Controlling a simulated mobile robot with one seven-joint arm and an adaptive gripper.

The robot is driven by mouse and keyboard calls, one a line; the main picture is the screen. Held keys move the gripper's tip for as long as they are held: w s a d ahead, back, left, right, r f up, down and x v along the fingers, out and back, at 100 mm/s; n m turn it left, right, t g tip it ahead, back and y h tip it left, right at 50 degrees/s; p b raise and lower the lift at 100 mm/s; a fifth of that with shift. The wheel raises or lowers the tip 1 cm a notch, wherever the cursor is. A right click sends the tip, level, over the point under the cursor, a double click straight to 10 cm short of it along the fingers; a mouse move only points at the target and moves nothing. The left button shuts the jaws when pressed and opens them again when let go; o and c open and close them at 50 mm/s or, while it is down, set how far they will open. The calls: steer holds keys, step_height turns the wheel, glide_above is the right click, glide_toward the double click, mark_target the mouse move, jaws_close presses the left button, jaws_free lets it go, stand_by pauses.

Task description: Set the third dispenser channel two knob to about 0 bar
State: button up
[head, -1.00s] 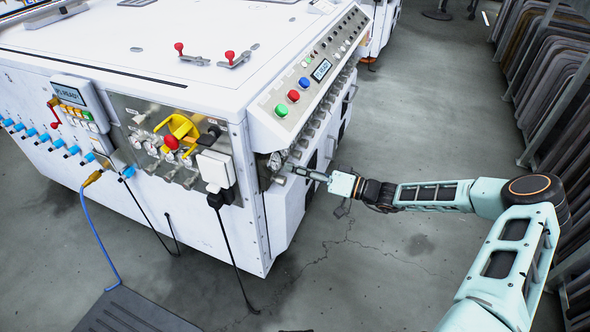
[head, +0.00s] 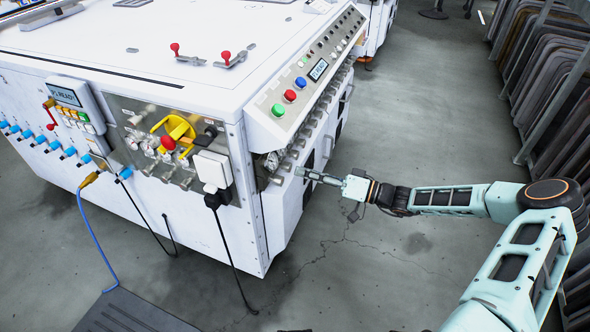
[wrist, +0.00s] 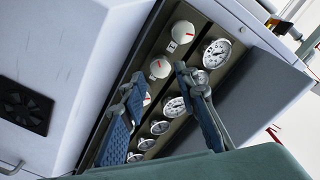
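In the wrist view a recessed strip of the machine holds a row of white knobs with red marks: an upper knob (wrist: 182,32), a middle knob (wrist: 160,67) and a lower knob partly behind a finger. A row of round gauges runs beside them, such as the upper gauge (wrist: 216,52) and a lower gauge (wrist: 175,107). The labels are too small to read, so I cannot tell which knob is channel two of the third dispenser. My gripper (wrist: 160,77) is open and empty in front of the strip. In the head view my gripper (head: 302,173) is beside the machine's right side, apart from it.
The white machine (head: 140,60) fills the left. Its sloped control panel (head: 305,80) overhangs the knob strip. Racked panels (head: 545,75) stand at right. The floor between is clear.

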steer(key=v, duration=0.7)
steer(key=shift+d, duration=0.25)
steer(key=shift+s+a, duration=0.1)
steer(key=shift+s, duration=0.05)
